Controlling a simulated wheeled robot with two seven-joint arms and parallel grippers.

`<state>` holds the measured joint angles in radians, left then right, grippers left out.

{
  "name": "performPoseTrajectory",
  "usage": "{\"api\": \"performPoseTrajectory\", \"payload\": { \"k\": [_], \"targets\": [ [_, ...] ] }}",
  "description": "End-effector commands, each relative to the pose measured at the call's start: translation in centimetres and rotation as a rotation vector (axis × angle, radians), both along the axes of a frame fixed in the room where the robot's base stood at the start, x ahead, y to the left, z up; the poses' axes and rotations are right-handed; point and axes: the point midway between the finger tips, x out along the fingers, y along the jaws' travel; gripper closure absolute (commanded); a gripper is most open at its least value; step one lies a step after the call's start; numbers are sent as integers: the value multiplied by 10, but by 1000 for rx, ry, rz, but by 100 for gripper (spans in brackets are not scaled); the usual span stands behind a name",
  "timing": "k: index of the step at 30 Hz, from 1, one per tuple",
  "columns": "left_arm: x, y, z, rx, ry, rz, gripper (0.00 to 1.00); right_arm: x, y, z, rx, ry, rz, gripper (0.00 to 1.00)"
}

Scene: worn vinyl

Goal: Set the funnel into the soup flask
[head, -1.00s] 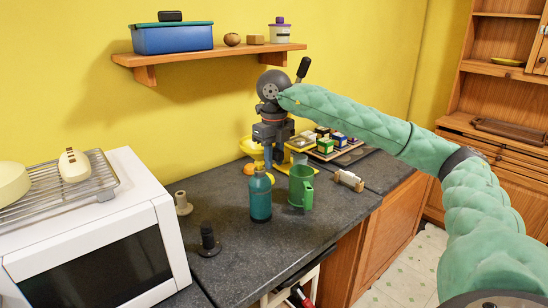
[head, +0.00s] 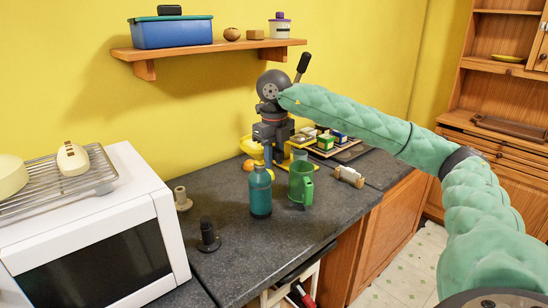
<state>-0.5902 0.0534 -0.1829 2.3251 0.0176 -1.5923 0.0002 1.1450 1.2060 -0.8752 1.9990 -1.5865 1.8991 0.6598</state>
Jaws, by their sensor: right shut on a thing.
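The soup flask (head: 260,195) is a teal bottle standing upright on the dark counter. My right gripper (head: 268,150) points down just behind and above it, shut on the yellow funnel (head: 250,147). The funnel's lower end is close over the flask's neck; I cannot tell whether it touches or is inside. The gripper and wrist hide part of the funnel. My left gripper is not in view.
A green mug (head: 301,183) stands just right of the flask. A tray of small boxes (head: 325,148) lies behind it. A dark spool-like object (head: 208,236) and a beige one (head: 182,199) stand left, near the white microwave (head: 95,235).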

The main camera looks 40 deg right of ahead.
Motion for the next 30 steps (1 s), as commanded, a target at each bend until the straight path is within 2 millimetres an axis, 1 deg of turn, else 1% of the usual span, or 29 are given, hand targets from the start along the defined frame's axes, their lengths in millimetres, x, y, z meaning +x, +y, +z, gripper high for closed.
{"api": "performPoseTrajectory", "payload": {
  "k": [8, 9, 11, 12, 13, 18, 19, 20, 21, 30],
  "targets": [
    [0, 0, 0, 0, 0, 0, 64, 0, 0, -1, 0, 2, 0, 99],
    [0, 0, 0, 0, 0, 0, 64, 0, 0, -1, 0, 2, 0, 73],
    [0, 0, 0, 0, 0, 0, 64, 0, 0, -1, 0, 2, 0, 61],
    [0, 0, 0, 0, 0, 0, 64, 0, 0, -1, 0, 2, 0, 53],
    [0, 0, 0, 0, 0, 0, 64, 0, 0, -1, 0, 1, 0, 52],
    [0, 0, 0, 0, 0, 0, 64, 0, 0, -1, 0, 1, 0, 52],
    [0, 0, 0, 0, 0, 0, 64, 0, 0, -1, 0, 1, 0, 50],
    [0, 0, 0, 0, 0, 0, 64, 0, 0, -1, 0, 1, 0, 44],
    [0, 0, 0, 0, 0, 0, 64, 0, 0, -1, 0, 1, 0, 40],
    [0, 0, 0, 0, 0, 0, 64, 0, 0, -1, 0, 1, 0, 40]
  ]
}}
